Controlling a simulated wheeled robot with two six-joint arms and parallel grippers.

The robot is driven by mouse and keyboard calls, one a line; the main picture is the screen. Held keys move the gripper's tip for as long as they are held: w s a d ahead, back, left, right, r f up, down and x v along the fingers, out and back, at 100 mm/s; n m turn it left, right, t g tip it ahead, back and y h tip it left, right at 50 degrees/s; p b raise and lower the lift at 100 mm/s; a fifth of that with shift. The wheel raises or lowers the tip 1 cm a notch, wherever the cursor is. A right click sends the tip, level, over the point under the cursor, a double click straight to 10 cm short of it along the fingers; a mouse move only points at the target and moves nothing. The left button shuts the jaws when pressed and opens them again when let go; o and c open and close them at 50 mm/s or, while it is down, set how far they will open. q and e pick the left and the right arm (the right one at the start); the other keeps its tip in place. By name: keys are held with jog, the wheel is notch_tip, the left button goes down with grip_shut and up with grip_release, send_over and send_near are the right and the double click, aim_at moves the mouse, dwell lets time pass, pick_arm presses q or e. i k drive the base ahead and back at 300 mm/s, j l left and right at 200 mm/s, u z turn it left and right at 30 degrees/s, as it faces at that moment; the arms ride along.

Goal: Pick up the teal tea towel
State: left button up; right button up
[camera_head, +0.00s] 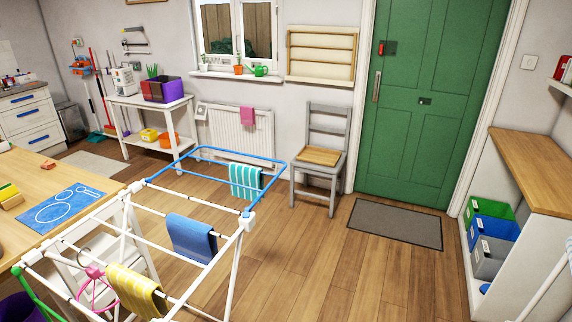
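The teal tea towel (245,181), with white stripes, hangs over a rail at the far end of the drying rack (248,214). That end of the rack has a blue frame. A blue towel (191,238) hangs on a middle rail, and a yellow checked towel (136,291) hangs on a nearer one. The teal towel is apart from both. Neither of my grippers is in view.
A grey chair (318,157) stands just beyond the rack's far end. A wooden table (45,175) is at the left. Open wooden floor (345,275) lies right of the rack, with a doormat (395,223) before the green door.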

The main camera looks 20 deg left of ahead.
aim_at(249, 176)
jog(key=i+u, duration=0.2)
jog(key=i, duration=0.2)
jog(key=i+l+u, duration=0.15)
jog(key=i, duration=0.25)
jog(key=i+l+u, duration=0.2)
jog(key=i, duration=0.25)
jog(key=i+l+u, duration=0.2)
jog(key=i, duration=0.15)
